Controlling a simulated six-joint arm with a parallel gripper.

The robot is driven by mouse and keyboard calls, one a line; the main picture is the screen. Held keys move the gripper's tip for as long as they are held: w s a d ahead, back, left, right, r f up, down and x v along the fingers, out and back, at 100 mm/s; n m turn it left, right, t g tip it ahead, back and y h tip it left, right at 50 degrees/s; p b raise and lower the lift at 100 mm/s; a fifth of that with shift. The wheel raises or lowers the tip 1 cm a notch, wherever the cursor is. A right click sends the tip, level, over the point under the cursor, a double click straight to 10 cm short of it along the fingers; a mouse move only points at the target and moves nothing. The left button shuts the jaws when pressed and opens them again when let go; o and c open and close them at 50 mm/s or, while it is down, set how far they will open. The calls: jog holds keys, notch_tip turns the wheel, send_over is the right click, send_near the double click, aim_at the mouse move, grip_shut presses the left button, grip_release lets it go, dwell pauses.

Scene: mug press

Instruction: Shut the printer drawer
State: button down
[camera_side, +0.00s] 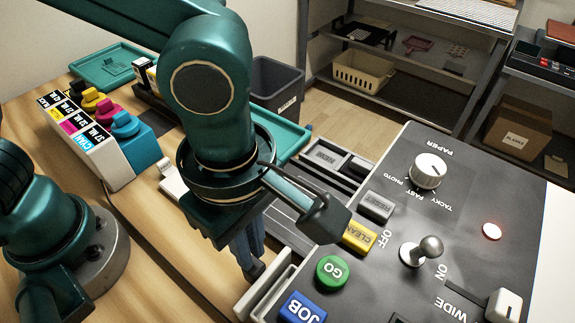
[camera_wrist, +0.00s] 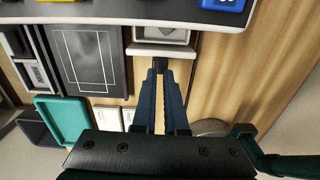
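The printer (camera_side: 455,215) is a dark panel with buttons and knobs, at the right of the side view. Its edge shows at the top of the wrist view (camera_wrist: 110,12). The drawer (camera_side: 268,290) has a pale front and stands out from the printer's near left side. In the wrist view its pale front edge (camera_wrist: 150,50) projects below the printer's edge. My gripper (camera_side: 255,270) points down just left of the drawer front. In the wrist view its blue fingers (camera_wrist: 160,72) come together at dark tips, with nothing visible held. I cannot tell whether the tips touch the drawer.
A dark flat tray (camera_wrist: 90,60) lies beside the drawer. Ink cartridges (camera_side: 95,140) and bottles stand at the left on the wooden table (camera_side: 160,235). A teal tray (camera_wrist: 62,120) and a dark bin (camera_side: 277,85) are farther back. Bare wood lies right of my fingers in the wrist view.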

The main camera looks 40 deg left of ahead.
aim_at(267, 279)
jog(key=shift+s+a+f+m, duration=0.1)
jog(key=shift+s+a+m, duration=0.1)
jog(key=shift+s+m, duration=0.2)
jog(key=a+r+n+h, duration=0.1)
jog(key=a+r+h, duration=0.2)
jog(key=a+r, duration=0.45)
jog(key=x, duration=0.3)
jog(key=a+x, duration=0.1)
jog(key=x, duration=0.3)
jog(key=a+x, duration=0.1)
jog(key=x, duration=0.2)
jog(key=shift+w+f, duration=0.25)
jog(key=shift+f, duration=0.4)
jog(key=d, duration=0.3)
jog(key=shift+w+r, duration=0.15)
jog(key=shift+d, duration=0.5)
jog(key=shift+d, duration=0.1)
jog(key=shift+d, duration=2.25)
